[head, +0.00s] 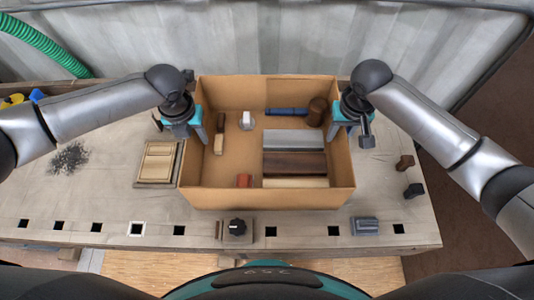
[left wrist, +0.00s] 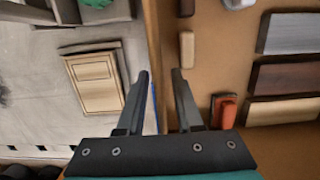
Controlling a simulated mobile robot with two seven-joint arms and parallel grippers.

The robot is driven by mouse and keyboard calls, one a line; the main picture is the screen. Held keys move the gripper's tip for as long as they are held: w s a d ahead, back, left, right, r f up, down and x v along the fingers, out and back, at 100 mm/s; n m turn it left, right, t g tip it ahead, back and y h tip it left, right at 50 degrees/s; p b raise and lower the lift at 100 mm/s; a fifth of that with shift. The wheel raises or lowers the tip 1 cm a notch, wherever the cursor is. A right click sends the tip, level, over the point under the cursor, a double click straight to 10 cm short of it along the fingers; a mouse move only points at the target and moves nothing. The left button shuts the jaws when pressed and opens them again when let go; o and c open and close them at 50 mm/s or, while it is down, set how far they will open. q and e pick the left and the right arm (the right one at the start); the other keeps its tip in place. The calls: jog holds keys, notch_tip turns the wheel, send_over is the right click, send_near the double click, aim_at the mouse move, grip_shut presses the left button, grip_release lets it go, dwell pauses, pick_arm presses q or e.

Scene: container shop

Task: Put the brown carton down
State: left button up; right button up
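The brown carton (head: 270,198) is a large open-topped box that rests upright on the workbench, with several items inside. My left gripper (head: 183,132) is at its left wall. In the left wrist view the two fingers (left wrist: 160,72) stand apart on either side of the carton's wall (left wrist: 154,40), with a gap on the inner side. My right gripper (head: 352,138) is at the right wall, with its fingers spread, one inside and one outside. The lower parts of the right fingers are partly hidden.
The workbench (head: 100,185) holds a wooden panel block (head: 158,162) close to the carton's left side. A black knob (head: 237,226) and a grey block (head: 365,225) lie in front. Dark shavings (head: 68,158) lie left.

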pick_arm(q)
jog(key=r, duration=0.3)
jog(key=s+r, duration=0.1)
jog(key=r, duration=0.6)
jog(key=shift+s+r, duration=0.15)
jog(key=shift+r, duration=0.3)
pick_arm(e)
jog(key=r, duration=0.4)
jog(key=s+r, duration=0.1)
jog(key=r, duration=0.7)
jog(key=shift+s, duration=0.25)
pick_arm(q)
jog(key=shift+s, duration=0.15)
pick_arm(e)
jog(key=shift+s+f, duration=0.1)
